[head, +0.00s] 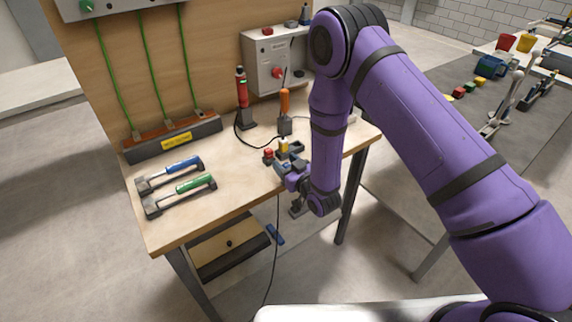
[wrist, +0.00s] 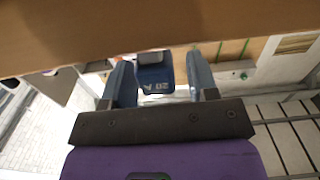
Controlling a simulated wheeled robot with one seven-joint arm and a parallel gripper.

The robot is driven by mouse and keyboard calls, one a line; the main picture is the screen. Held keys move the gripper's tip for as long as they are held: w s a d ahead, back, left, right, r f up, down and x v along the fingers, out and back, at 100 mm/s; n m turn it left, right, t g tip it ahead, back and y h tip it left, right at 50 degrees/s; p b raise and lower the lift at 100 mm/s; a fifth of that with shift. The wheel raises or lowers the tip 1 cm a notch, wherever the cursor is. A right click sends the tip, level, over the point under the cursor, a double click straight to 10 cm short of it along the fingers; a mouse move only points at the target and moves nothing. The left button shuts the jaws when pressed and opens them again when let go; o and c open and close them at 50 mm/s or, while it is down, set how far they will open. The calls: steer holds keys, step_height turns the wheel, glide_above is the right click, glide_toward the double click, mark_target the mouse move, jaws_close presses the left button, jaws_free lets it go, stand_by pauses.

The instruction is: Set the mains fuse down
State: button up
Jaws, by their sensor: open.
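The mains fuse (wrist: 155,72) is a dark blue block marked "20 A", seen upside down in the wrist view. It sits between the two blue-grey fingers of my gripper (wrist: 160,82), with gaps on both sides. My gripper is open around it. The fuse's far end meets the brown surface across the top of that view; whether it rests on it is not clear. In the head view my gripper (head: 284,164) is low at the right front part of the wooden bench (head: 232,205). I cannot tell the fuse from the fingers there.
Small red (head: 268,153) and yellow (head: 283,146) pieces stand close by my gripper. An orange-handled tool (head: 284,103), a red tester (head: 241,88) and a grey switch box (head: 265,60) stand behind. Blue-handled (head: 182,165) and green-handled (head: 194,184) tools lie left. The bench's front middle is clear.

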steer(key=v, duration=1.2)
steer(key=w+d+r+h, duration=0.1)
steer(key=w+r+h, duration=0.1)
steer(key=w+r, duration=0.4)
steer(key=d+r+m+g+h, duration=0.1)
steer(key=d+r+g+h, duration=0.3)
steer(key=r, duration=0.6)
steer(key=d+r+m+t+h, duration=0.1)
steer(key=d+r+m, duration=0.1)
steer(key=d+r, duration=0.6)
steer(key=s+d+r+m+g+h, duration=0.1)
steer(key=s+d+r+g, duration=0.1)
steer(key=s+d+r, duration=0.2)
steer(key=s+d+r+m+g+h, duration=0.1)
steer(key=s+d+r, duration=0.3)
steer(key=s+r, duration=0.7)
steer(key=s+g, duration=0.1)
steer(key=s, duration=0.3)
steer(key=shift+s+r+m+g+h, duration=0.2)
steer(key=shift+r+m+g+h, duration=0.1)
steer(key=shift+m+h, duration=0.1)
steer(key=shift+o, duration=0.4)
steer(key=s+d+r+m+g, duration=0.1)
steer(key=s+r, duration=0.1)
steer(key=s, duration=0.8)
steer(key=shift+s+g, duration=0.35)
steer(key=shift+g, duration=0.05)
steer(key=shift+s+d, duration=0.2)
steer(key=shift+s, duration=0.05)
steer(key=shift+c, duration=0.4)
